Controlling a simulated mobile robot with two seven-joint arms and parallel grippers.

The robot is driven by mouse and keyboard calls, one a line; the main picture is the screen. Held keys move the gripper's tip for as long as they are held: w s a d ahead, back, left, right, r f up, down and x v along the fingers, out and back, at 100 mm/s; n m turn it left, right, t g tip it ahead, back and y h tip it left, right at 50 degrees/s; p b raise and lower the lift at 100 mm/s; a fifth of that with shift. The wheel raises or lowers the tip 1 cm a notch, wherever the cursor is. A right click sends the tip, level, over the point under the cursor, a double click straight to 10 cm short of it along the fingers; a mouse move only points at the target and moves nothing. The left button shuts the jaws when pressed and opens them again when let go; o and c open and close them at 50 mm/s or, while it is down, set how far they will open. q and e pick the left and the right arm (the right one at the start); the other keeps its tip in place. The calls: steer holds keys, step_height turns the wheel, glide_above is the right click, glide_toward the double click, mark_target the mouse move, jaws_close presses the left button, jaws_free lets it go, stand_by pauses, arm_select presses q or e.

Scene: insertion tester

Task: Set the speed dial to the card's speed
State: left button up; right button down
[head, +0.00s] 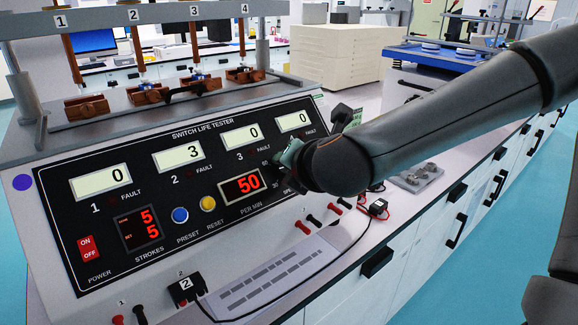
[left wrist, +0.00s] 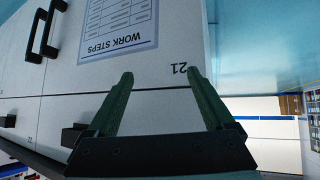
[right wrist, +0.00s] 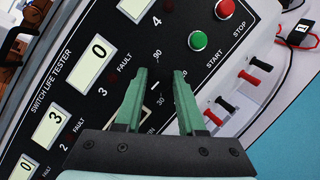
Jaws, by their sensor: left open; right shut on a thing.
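The insertion tester's black panel has a red PER MIN display (head: 241,186) reading 50. My right gripper (head: 290,155) is at the speed dial, at the panel's right end, and its arm hides part of that area in the head view. In the right wrist view my right gripper (right wrist: 158,82) has its green fingers on either side of the dial (right wrist: 156,86), shut on it. A white pointer mark shows between the fingers, with 90 and 30 scale numbers beside them. My left gripper (left wrist: 162,82) is open and empty, facing a white cabinet front. No speed card is readable.
The green START button (right wrist: 198,41) and red STOP button (right wrist: 224,9) are close to the right gripper. Red and black sockets (head: 313,220) and a cable lie below the panel. A WORK STEPS sheet (left wrist: 118,25) is on the cabinet front.

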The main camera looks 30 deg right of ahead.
steer(key=m+g, duration=0.1)
steer(key=m, duration=0.1)
steer(key=m+g+p, duration=0.1)
steer(key=m, duration=0.2)
steer(key=shift+r+m+h, duration=0.2)
steer(key=shift+m+h, duration=0.1)
steer(key=shift+h, duration=0.1)
steer(key=shift+m+g+p, duration=0.4)
steer(key=shift+m+p, duration=0.15)
steer(key=shift+m, duration=0.65)
steer(key=shift+w, duration=0.1)
steer(key=c, duration=0.5)
jaws_free()
steer(key=shift+f, duration=0.1)
